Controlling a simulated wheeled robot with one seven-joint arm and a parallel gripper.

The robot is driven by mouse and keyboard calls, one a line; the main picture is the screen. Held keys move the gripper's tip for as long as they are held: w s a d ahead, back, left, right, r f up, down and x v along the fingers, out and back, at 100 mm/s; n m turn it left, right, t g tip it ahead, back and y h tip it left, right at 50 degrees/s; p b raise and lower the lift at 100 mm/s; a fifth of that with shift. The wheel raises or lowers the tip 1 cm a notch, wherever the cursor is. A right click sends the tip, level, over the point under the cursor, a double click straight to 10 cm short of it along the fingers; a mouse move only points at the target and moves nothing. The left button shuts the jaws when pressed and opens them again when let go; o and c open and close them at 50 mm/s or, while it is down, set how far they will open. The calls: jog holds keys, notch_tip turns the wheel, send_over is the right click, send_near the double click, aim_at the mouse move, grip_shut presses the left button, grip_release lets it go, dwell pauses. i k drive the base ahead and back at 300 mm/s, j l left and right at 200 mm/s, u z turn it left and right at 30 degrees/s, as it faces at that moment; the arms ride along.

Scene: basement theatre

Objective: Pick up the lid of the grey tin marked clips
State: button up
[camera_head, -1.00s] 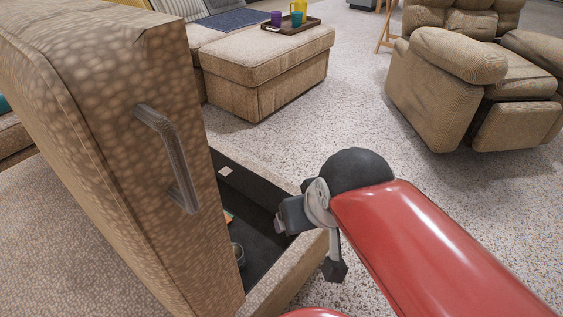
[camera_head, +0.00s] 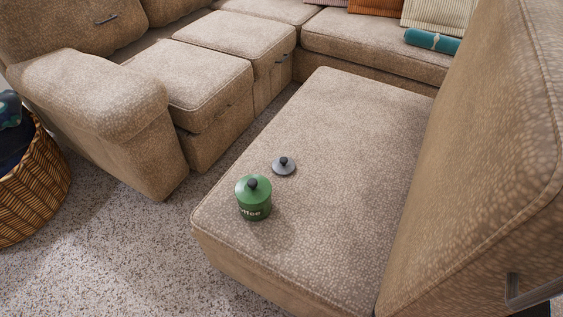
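A small grey round lid (camera_head: 284,166) with a dark knob lies flat on the beige seat (camera_head: 340,150). A green tin (camera_head: 254,203) with its own green lid and dark knob stands upright just in front of it, to the left. Part of a pale word, ending like "ffee", shows on the green tin. No grey tin marked clips is in view now. My gripper is out of view.
A raised padded panel (camera_head: 480,170) with a metal handle (camera_head: 535,292) stands tall at the right. A sofa (camera_head: 215,85) runs behind, with a teal roll (camera_head: 432,41) on it. A wicker basket (camera_head: 32,190) stands at the left. Floor (camera_head: 120,250) is clear at front left.

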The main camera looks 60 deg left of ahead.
aim_at(283, 164)
jog(key=k+u, duration=0.1)
jog(key=u, duration=1.85)
jog(key=l+u, duration=0.15)
jog(key=u, duration=0.2)
jog(key=k+l+z, duration=0.1)
jog(key=z, duration=0.3)
jog(key=l+z, duration=0.3)
jog(key=z, duration=0.15)
jog(key=l+z, duration=0.25)
jog(key=z, duration=0.15)
jog(key=k+j, duration=0.35)
jog(key=j+u, duration=0.25)
jog(key=j, duration=1.35)
jog(key=i+j, duration=0.2)
jog(key=i+j+u, duration=0.1)
jog(key=i, duration=0.35)
jog(key=j, duration=0.1)
